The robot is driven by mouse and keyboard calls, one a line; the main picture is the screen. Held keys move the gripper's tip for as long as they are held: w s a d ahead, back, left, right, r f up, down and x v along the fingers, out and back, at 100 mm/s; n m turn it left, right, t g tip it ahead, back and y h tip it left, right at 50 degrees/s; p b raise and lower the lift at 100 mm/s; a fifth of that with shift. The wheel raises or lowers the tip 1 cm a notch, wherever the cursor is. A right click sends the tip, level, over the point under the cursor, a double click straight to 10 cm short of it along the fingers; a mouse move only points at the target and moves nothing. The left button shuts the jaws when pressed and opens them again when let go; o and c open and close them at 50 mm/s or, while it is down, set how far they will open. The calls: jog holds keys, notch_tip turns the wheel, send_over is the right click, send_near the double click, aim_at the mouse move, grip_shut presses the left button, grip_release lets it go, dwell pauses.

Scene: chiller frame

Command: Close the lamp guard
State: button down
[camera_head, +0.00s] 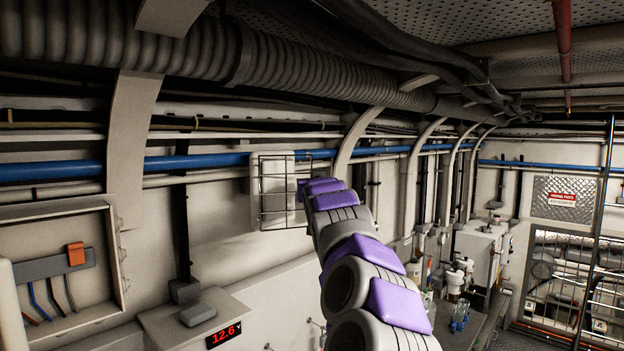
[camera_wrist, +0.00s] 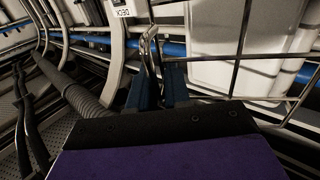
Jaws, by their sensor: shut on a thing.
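The lamp guard (camera_head: 262,205) is a wire cage on the left wall, in front of a white lamp housing (camera_head: 272,170). Its wires reach right past the housing edge, towards my gripper. In the wrist view the guard's dark bars (camera_wrist: 241,50) cross close in front of the white housing (camera_wrist: 210,62). My gripper (camera_wrist: 157,82) has two blue fingers shut on a bent metal wire loop of the guard (camera_wrist: 151,42). In the head view my purple and grey arm hides the fingers and the guard's right part. I cannot tell the guard's exact angle to the housing.
A blue pipe (camera_head: 225,161) runs along the wall behind the guard. A ribbed duct (camera_head: 290,65) hangs overhead, and a curved wall rib (camera_head: 352,140) stands close to the guard.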

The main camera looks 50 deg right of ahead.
jog(key=w+a+p+x, duration=0.1)
jog(key=p+x, duration=0.5)
jog(key=x, duration=0.1)
dwell(0.4)
jog(key=shift+s, duration=0.1)
jog(key=c, duration=1.2)
grip_release()
jog(key=shift+c, duration=0.2)
